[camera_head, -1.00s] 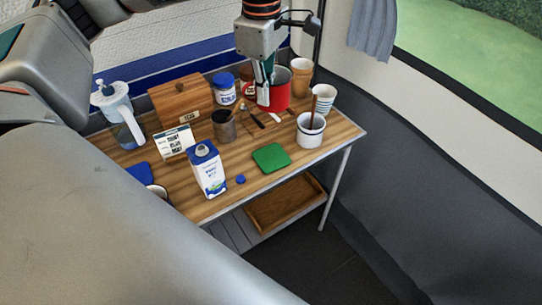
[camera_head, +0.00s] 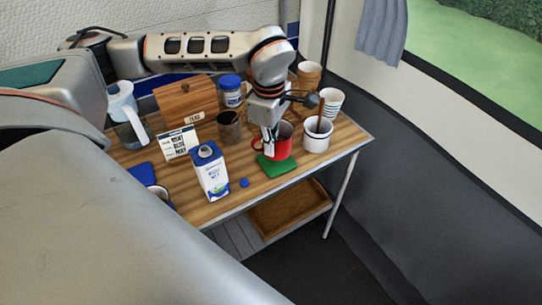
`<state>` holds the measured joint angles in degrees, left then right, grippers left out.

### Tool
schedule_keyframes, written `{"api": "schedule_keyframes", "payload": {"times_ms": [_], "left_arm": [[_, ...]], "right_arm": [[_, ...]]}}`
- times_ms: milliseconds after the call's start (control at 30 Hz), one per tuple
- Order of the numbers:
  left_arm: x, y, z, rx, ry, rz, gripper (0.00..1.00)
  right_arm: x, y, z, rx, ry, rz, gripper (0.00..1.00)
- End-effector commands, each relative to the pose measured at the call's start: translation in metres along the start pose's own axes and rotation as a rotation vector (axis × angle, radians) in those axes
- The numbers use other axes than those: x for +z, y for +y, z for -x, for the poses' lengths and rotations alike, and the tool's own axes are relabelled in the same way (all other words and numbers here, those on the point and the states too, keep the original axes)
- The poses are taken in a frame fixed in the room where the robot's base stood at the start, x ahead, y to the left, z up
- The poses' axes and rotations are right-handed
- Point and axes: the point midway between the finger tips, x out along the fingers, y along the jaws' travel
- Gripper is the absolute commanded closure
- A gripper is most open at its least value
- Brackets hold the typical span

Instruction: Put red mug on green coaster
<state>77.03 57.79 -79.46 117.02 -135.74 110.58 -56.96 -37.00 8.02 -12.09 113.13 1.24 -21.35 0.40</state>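The red mug (camera_head: 284,147) is at the green coaster (camera_head: 284,168), which lies near the table's front edge. The mug looks upright and covers the coaster's back part. I cannot tell whether its base touches the coaster or hangs just above it. Its handle points left. My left gripper (camera_head: 268,146) reaches down from above, its fingers shut on the mug's near-left wall. The fingers hide part of the mug's wall and rim. My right gripper is not in view.
A white mug (camera_head: 316,137) with a brown stick stands close on the right. Paper cups (camera_head: 331,101) stand behind it. A milk carton (camera_head: 211,174), a blue cap (camera_head: 244,182), a dark glass (camera_head: 229,129) and a wooden tea box (camera_head: 183,100) are to the left.

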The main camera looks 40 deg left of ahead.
Motion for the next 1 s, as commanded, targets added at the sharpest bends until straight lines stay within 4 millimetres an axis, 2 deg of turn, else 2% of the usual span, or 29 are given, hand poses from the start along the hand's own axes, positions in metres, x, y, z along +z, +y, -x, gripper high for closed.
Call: {"api": "schedule_keyframes", "payload": {"times_ms": [300,733,800,833,1000], "left_arm": [[0.000,-0.002,-0.039,-0.003,0.000,-0.001,1.00],[0.000,-0.001,-0.044,0.001,0.000,-0.001,1.00],[0.000,-0.001,-0.044,0.001,0.000,-0.001,0.82],[0.000,-0.001,-0.044,0.001,0.000,-0.001,0.79],[0.000,-0.001,-0.044,0.000,0.000,-0.001,0.79]], "right_arm": [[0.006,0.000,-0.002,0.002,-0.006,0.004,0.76],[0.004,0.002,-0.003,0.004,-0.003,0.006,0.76],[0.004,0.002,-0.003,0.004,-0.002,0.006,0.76],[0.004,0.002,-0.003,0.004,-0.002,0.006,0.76],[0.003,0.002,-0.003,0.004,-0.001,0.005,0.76]]}}
